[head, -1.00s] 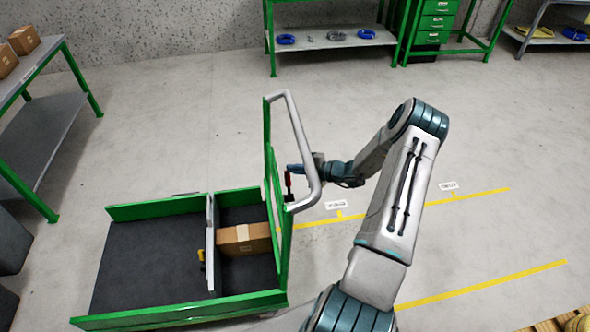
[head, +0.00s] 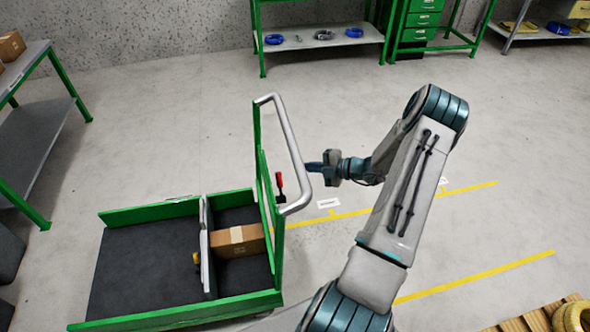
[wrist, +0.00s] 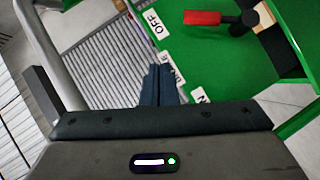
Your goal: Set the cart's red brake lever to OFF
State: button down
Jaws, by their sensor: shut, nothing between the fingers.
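The brake lever has a red handle (wrist: 203,18) on a black pivot, mounted on a green panel (wrist: 125,75) of the cart. In the wrist view its red end points left, at the white OFF label (wrist: 154,23), with a small space between. Two further white labels lie below, partly hidden by my gripper. In the head view the red lever (head: 279,182) stands nearly upright beside the cart's handle. My gripper (wrist: 160,72) is shut and empty, below the OFF label in the wrist view. In the head view my gripper (head: 308,167) is right of the lever, apart from it.
The cart's grey push handle (head: 292,150) curves close to my gripper. A cardboard box (head: 237,250) lies in the green cart. A shelf table (head: 40,130) stands left and green benches stand at the back. Open floor with yellow lines lies to the right.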

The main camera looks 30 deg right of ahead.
jog(key=shift+r+v, duration=0.15)
jog(key=shift+v, duration=0.6)
jog(key=shift+r+v, duration=0.15)
jog(key=shift+v, duration=0.6)
jog(key=shift+w, duration=0.1)
